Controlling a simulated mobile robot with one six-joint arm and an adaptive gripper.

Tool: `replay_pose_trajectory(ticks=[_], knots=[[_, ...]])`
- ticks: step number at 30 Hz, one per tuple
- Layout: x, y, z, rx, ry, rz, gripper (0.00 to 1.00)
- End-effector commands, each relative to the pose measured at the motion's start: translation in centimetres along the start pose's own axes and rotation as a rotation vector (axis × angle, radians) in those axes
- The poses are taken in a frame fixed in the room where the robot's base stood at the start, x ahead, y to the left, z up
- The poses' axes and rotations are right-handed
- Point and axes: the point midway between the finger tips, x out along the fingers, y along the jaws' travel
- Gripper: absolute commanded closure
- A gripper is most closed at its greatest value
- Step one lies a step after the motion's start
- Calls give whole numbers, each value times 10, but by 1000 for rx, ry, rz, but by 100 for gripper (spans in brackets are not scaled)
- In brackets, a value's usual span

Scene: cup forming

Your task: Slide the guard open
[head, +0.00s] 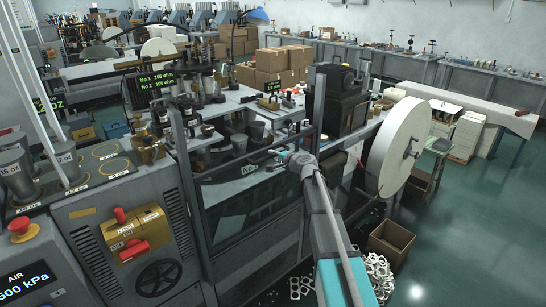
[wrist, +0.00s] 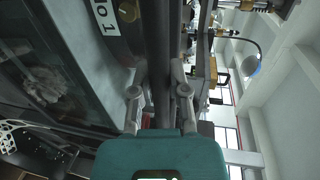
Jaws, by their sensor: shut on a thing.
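The guard (head: 240,205) is a dark-framed, see-through panel on the front of the machine in the head view. It also shows at the left of the wrist view (wrist: 60,75). My gripper (head: 288,157) is at the guard's upper right part, by the dark bar along its top. In the wrist view my gripper (wrist: 158,105) has one finger on each side of a dark bar (wrist: 158,60) and is shut on it. My fingers and teal palm hide part of the bar. How far the guard stands open is hard to tell.
A large white reel (head: 402,145) stands close to the right of my arm. A cardboard box (head: 391,240) and loose white scrap (head: 378,275) lie on the floor. A control panel with a yellow lockout box (head: 133,232) is at the left. Green floor is clear at the right.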

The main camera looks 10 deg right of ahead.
Motion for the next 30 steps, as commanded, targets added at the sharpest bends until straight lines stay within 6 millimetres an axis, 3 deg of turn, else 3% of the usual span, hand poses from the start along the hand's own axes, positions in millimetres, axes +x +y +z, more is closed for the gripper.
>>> replay_pose_trajectory(ticks=[1,18,30], knots=[[3,15,0,-1,-1,1,100],[19,94,0,-1,-1,1,100],[28,137,1,-1,-1,1,100]])
